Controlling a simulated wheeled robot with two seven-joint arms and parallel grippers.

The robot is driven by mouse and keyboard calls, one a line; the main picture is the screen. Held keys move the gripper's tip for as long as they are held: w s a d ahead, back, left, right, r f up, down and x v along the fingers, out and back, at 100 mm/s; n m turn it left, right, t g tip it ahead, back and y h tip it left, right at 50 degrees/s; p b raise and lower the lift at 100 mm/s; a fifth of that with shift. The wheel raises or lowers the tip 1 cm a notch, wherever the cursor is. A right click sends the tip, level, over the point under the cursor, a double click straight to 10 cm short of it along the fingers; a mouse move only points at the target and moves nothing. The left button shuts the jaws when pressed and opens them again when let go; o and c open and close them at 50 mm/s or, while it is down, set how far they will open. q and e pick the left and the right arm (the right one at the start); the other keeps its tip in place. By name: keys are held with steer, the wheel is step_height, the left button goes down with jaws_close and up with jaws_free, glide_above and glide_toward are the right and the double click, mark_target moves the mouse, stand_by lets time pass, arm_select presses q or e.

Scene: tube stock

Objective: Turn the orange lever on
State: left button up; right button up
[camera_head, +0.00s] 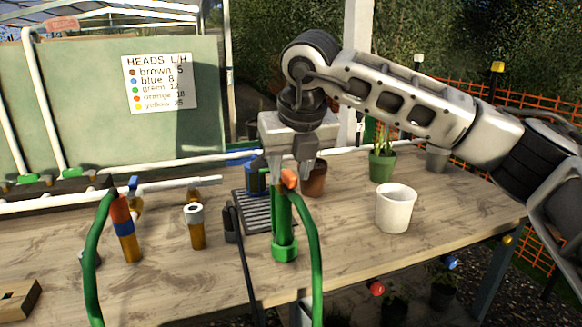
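A small orange piece (289,178), which looks like the orange lever, shows at the top of a green upright pipe (282,225) in the middle of the table. A green hose (315,240) runs down beside it. My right gripper (291,172) points down right over this piece, with its fingers on either side in the picture. Whether the fingers touch the lever is not clear, and the lever's far side is hidden. My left gripper is not in view.
A white pot (395,208), a green plant pot (382,165) and a brown pot (314,178) stand right of the pipe. A dark grate (256,212) lies behind it. Colour-banded posts (128,240) and white pipes are at left. The table's front right is clear.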

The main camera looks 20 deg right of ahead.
jaws_close()
